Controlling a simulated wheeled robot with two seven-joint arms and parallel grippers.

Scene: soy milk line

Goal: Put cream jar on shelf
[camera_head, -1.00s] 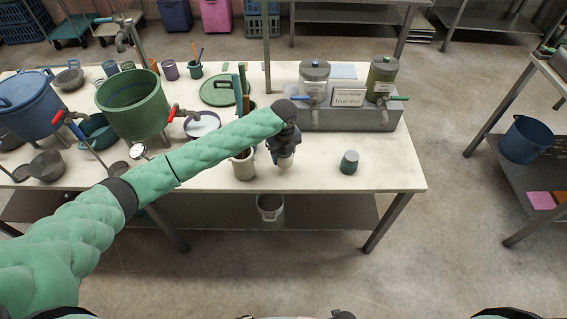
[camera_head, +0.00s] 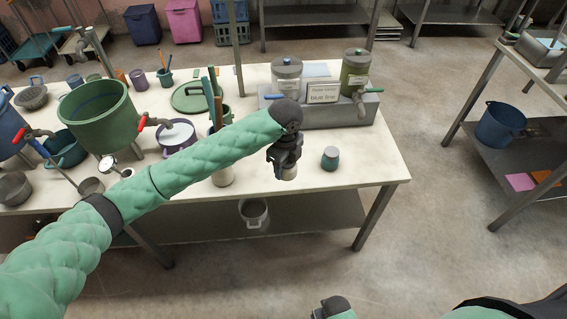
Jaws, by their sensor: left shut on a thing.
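My left gripper (camera_head: 286,163) points down over the front part of the white table, to the left of a small grey-green jar. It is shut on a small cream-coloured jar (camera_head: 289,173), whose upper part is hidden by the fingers. I cannot tell whether the jar touches the tabletop. A grey lower shelf (camera_head: 310,212) runs under the table and holds a pale pot (camera_head: 253,212). My right gripper's fingers do not show; only parts of my body show at the bottom edge.
The grey-green jar (camera_head: 330,159) stands near the table's (camera_head: 368,170) front right. A grey dispenser unit (camera_head: 345,112) stands behind. Green pots (camera_head: 97,115) and utensils crowd the left. At right, a separate rack's lower shelf (camera_head: 500,160) holds a blue pot (camera_head: 500,125). Open floor lies between.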

